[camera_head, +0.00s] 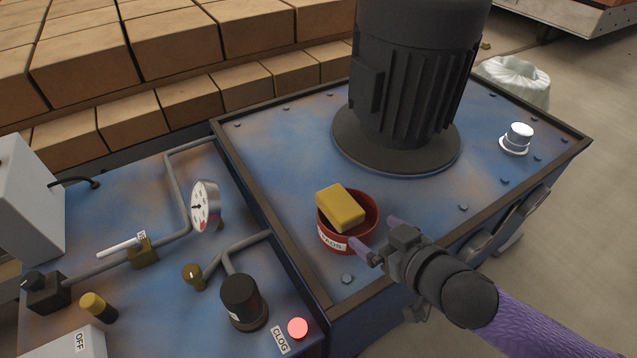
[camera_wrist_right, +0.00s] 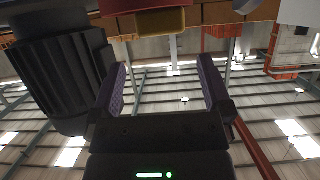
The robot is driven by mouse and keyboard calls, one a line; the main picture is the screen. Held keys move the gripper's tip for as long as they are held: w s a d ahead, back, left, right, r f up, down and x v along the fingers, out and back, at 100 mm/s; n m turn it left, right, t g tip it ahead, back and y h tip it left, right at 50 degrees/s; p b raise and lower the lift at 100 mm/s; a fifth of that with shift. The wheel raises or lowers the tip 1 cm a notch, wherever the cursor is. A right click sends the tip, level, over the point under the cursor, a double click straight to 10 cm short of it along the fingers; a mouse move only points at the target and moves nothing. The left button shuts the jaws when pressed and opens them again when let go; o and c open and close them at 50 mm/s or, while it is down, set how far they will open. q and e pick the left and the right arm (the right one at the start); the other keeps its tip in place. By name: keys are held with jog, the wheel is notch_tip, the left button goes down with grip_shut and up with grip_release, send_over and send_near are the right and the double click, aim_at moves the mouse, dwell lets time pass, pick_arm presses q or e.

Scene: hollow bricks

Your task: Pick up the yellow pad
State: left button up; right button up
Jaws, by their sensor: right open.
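The yellow pad (camera_head: 341,208) sits tilted in the red bowl (camera_head: 336,241), leaning on its left rim and sticking out above it. The bowl stands on the blue machine top and has a partly readable white label. My right gripper (camera_head: 378,237) is open and empty at the bowl's lower right side, its purple fingers pointing toward the bowl. In the right wrist view the two fingers (camera_wrist_right: 164,82) are spread apart, with the pad (camera_wrist_right: 160,20) and the bowl (camera_wrist_right: 122,5) at the top edge, beyond the fingertips. My left gripper is not in view.
A large dark motor (camera_head: 408,90) stands behind the bowl. A gauge (camera_head: 204,206), pipes, a black knob (camera_head: 242,298) and a red button (camera_head: 297,327) are to the left. A raised rim (camera_head: 375,298) edges the top. A white-silver cap (camera_head: 517,137) stands at right.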

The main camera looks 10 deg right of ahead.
aim_at(352, 217)
jog(key=b+x, duration=0.5)
jog(key=x, duration=0.4)
jog(key=shift+w+a+f, duration=0.1)
jog(key=shift+f, duration=0.05)
jog(key=shift+w+a, duration=0.1)
jog(key=shift+w, duration=0.1)
jog(key=shift+c, duration=1)
jog(key=c, duration=0.7)
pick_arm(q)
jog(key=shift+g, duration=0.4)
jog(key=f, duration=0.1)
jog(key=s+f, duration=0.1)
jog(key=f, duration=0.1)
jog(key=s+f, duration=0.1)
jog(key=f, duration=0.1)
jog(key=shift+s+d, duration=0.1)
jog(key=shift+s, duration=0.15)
pick_arm(e)
jog(key=shift+c, duration=0.3)
notch_tip(352, 217, up, 11)
jog(key=p, duration=0.6)
jog(key=shift+f, duration=0.25)
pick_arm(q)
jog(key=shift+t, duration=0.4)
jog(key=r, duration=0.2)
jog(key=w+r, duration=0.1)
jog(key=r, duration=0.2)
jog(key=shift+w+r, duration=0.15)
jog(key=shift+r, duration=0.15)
